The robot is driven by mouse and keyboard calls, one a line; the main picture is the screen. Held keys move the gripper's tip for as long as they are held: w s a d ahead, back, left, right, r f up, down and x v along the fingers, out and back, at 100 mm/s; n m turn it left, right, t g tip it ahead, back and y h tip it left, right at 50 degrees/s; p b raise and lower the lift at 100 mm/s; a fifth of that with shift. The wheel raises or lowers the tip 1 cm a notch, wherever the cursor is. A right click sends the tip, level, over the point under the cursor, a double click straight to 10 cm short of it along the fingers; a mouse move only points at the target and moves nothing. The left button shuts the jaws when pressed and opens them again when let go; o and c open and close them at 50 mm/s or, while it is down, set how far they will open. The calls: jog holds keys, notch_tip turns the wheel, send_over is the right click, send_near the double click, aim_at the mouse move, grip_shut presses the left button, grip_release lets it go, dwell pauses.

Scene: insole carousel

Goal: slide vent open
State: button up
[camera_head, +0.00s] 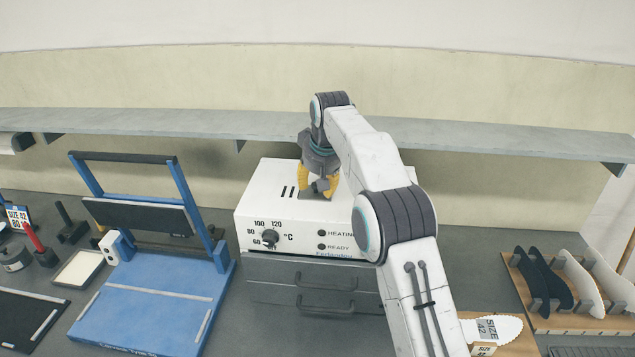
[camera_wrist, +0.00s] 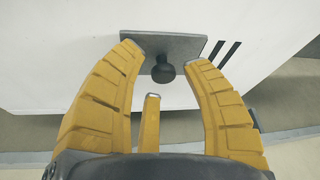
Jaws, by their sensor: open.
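The vent slide is a grey plate (camera_wrist: 185,45) with a round dark knob (camera_wrist: 163,70) on top of the white oven (camera_head: 265,195). In the wrist view, the knob stands between the tips of my gripper (camera_wrist: 168,62), and my yellow fingers are open on both sides of it with gaps showing. Dark vent slots (camera_wrist: 226,54) show beside the plate; they also show in the head view left of my gripper (camera_head: 318,188). In the head view my gripper points down at the oven top and hides most of the plate.
A grey shelf (camera_head: 180,121) runs along the wall behind the oven. A blue press frame (camera_head: 150,290) stands to the left. A wooden rack (camera_head: 560,322) with several insoles and a white size 42 insole (camera_head: 508,327) lie to the right.

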aim_at(319, 202)
jog(key=shift+a, duration=0.25)
jog(key=v, duration=0.6)
jog(key=shift+s+r, duration=0.15)
jog(key=shift+r, duration=0.25)
jog(key=shift+s+d+r, duration=0.1)
jog(key=shift+s+r, duration=0.05)
jog(key=shift+r, duration=0.15)
